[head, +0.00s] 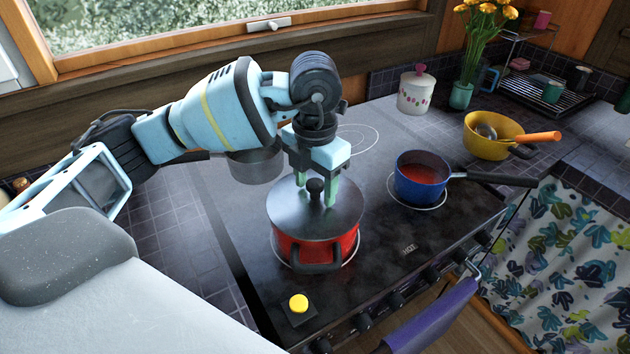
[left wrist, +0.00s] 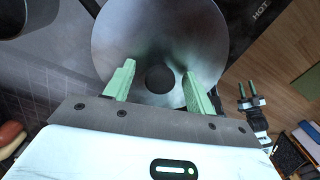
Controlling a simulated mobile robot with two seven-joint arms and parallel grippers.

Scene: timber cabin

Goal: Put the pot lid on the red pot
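The grey pot lid (head: 290,212) with a black knob (head: 315,186) lies over the red pot (head: 290,249), covering its mouth and looking level. The lid also shows in the left wrist view (left wrist: 160,35), with its knob (left wrist: 160,79) between my fingers. My left gripper (head: 318,197) points down at the lid. Its green fingers are open, one on each side of the knob with gaps between, and the left wrist view shows this too (left wrist: 158,78). My right gripper (left wrist: 247,90) shows small in the left wrist view, over the floor, fingers apart and empty.
A blue pot (head: 420,192) with red contents stands on the stove to the right. A grey pot (head: 255,166) stands behind my left arm. A yellow pan (head: 482,146), a white jar (head: 416,95) and flowers are farther back.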

